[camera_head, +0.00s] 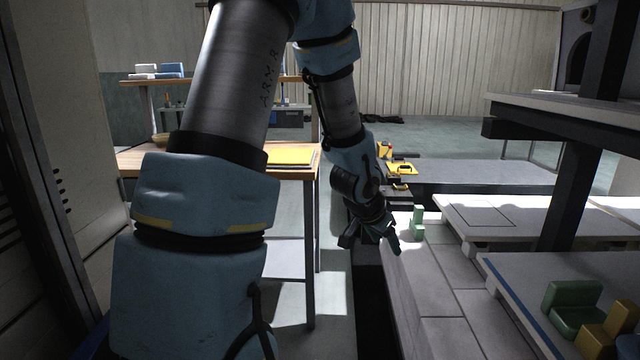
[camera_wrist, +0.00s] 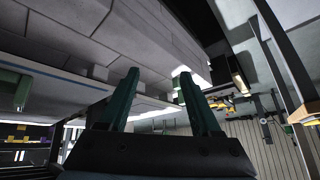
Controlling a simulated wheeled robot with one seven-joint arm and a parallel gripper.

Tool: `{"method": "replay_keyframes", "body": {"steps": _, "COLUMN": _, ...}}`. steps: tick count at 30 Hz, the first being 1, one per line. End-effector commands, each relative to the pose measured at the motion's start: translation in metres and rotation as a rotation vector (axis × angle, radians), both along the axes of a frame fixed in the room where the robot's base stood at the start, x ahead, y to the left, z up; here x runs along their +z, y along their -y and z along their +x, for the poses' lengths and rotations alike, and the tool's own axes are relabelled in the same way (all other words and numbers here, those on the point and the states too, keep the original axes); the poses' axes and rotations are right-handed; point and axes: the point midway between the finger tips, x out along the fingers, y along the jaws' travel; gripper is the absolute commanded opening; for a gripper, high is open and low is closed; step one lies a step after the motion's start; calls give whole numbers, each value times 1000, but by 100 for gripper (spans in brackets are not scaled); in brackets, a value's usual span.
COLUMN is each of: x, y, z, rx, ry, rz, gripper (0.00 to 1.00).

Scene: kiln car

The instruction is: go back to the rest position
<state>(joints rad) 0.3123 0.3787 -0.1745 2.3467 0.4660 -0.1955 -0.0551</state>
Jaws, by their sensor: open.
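My gripper (camera_head: 372,240) hangs over the near edge of the tiled kiln car deck (camera_head: 432,305) in the head view. Its two fingers are spread apart, and the wrist view shows the open gripper (camera_wrist: 160,98) with nothing between the fingertips. A pale green block piece (camera_head: 417,226) stands on the deck just right of my gripper, apart from it. My arm reaches forward and down across the middle of the head view.
A dark green piece (camera_head: 573,308) and a yellow piece (camera_head: 607,328) sit on a shelf at lower right. A dark post (camera_head: 568,185) carries shelves on the right. A wooden table (camera_head: 309,172) with a yellow board (camera_head: 290,156) stands left of my forearm. Open floor (camera_head: 445,138) lies behind.

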Motion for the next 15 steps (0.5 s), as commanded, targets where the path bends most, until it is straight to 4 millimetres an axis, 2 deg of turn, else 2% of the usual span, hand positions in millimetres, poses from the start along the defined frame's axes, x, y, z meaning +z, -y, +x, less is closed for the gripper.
{"method": "replay_keyframes", "body": {"steps": 1, "x": 6, "y": -36, "z": -1, "rx": 99, "ry": -30, "rz": 39, "gripper": 65}}
{"method": "replay_keyframes", "body": {"steps": 3, "x": 10, "y": -81, "z": -11, "rx": 227, "ry": -89, "rz": 85, "gripper": 65}}
{"method": "replay_keyframes", "body": {"steps": 6, "x": 16, "y": -132, "z": -33, "rx": 387, "ry": -180, "rz": 129, "gripper": 65}}
{"method": "replay_keyframes", "body": {"steps": 9, "x": 21, "y": -170, "z": -60, "rx": 527, "ry": -271, "rz": 146, "gripper": 65}}
{"method": "replay_keyframes", "body": {"steps": 12, "x": 26, "y": -199, "z": -92, "rx": 655, "ry": -369, "rz": 146, "gripper": 65}}
{"method": "replay_keyframes", "body": {"steps": 15, "x": 32, "y": -219, "z": -126, "rx": 776, "ry": -474, "rz": 127, "gripper": 65}}
